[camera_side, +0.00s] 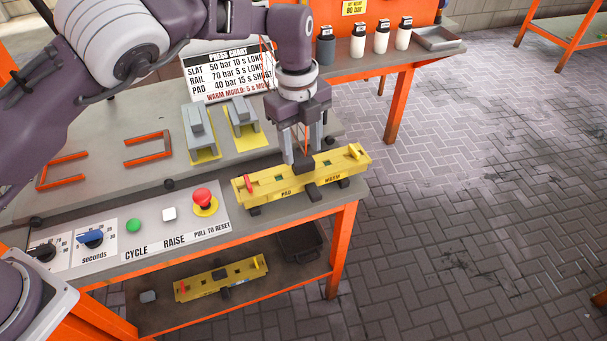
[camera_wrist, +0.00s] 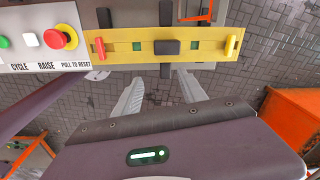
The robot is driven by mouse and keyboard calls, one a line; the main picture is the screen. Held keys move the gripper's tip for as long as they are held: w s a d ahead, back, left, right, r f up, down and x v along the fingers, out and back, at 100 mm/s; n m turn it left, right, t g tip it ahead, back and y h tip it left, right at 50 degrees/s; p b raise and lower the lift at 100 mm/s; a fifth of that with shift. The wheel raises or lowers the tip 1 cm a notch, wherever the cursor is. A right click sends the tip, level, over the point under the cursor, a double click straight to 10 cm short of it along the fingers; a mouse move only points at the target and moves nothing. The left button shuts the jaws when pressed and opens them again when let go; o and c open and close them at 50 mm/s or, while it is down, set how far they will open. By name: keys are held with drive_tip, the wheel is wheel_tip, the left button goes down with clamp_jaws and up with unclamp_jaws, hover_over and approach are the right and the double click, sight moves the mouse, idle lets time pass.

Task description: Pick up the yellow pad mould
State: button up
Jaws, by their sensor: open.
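The yellow pad mould (camera_side: 265,190) lies level across dark supports at the right end of the bench, its front lettered PAD and WARM. It has a red lever at its left end, a yellow one at its right and a dark block (camera_side: 304,164) in the middle. My gripper (camera_side: 302,156) is open and empty, pointing down just above the mould near that block. In the wrist view the mould (camera_wrist: 209,47) spans the upper part, and its block (camera_wrist: 167,47) lies beyond my open fingertips (camera_wrist: 162,82). Contact is not visible.
A second yellow mould (camera_side: 212,284) lies on the lower shelf beside a dark bin (camera_side: 302,243). A control panel with a red stop button (camera_side: 203,197) adjoins the pad mould's left end. Grey blocks on yellow plates (camera_side: 201,150) and orange brackets stand behind.

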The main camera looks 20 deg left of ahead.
sight(313, 189)
drive_tip(key=f, duration=0.1)
drive_tip(key=d+f+m, duration=0.1)
drive_tip(key=f, duration=0.1)
drive_tip(key=d+f+m, duration=0.1)
drive_tip(key=shift+s+f+y, duration=0.1)
drive_tip(key=shift+f+y, duration=0.05)
drive_tip(key=shift+y, duration=0.15)
drive_tip(key=f, duration=0.6)
drive_tip(key=shift+d+f, duration=0.35)
drive_tip(key=shift+f, duration=0.05)
clamp_jaws()
drive_tip(key=shift+r, duration=0.15)
